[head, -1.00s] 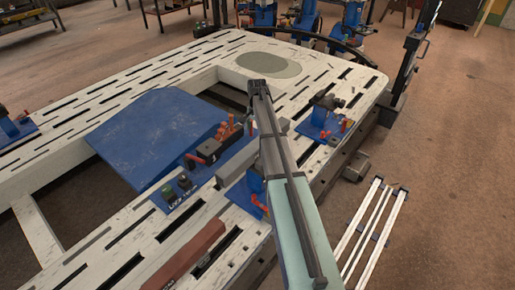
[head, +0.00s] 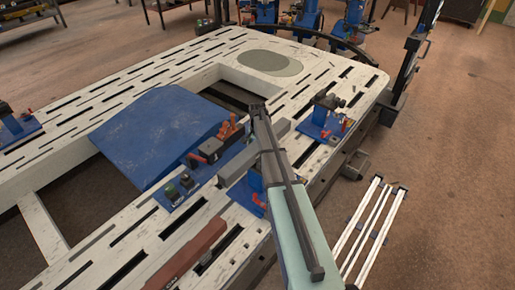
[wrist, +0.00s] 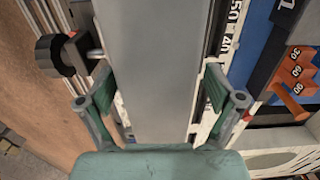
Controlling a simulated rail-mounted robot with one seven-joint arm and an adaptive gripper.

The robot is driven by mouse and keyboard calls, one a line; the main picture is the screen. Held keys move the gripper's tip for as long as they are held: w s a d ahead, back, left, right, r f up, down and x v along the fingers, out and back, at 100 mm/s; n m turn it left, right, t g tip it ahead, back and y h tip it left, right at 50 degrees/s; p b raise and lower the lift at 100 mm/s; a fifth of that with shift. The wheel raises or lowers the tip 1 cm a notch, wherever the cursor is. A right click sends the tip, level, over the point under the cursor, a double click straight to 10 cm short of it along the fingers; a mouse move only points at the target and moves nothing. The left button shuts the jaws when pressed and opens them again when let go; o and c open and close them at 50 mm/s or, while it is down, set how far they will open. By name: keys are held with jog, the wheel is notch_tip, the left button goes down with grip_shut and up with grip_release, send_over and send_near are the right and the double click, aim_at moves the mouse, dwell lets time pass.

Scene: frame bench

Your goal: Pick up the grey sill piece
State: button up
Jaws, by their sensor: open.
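The grey sill piece (head: 238,165) lies across blue supports on the white slotted frame bench in the head view. My arm crosses in front of its middle and hides part of it. In the wrist view the grey sill piece (wrist: 160,45) runs up the picture between the two fingers of my gripper (wrist: 159,85). The gripper is open, with one finger on each side of the piece. Small gaps seem to show beside the piece; I cannot tell whether either finger touches it. My gripper's fingertips are hidden in the head view.
A blue sloped panel (head: 160,135) lies left of the piece. An orange-handled clamp (head: 212,146) stands close beside it. A blue-based fixture (head: 320,118) stands to the right. A reddish-brown bar (head: 188,255) lies at the front. White rails (head: 362,228) rest on the floor at right.

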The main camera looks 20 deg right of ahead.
jog(key=shift+f, duration=0.1)
grip_shut()
jog(key=shift+w+r, duration=0.1)
jog(key=shift+r, duration=0.15)
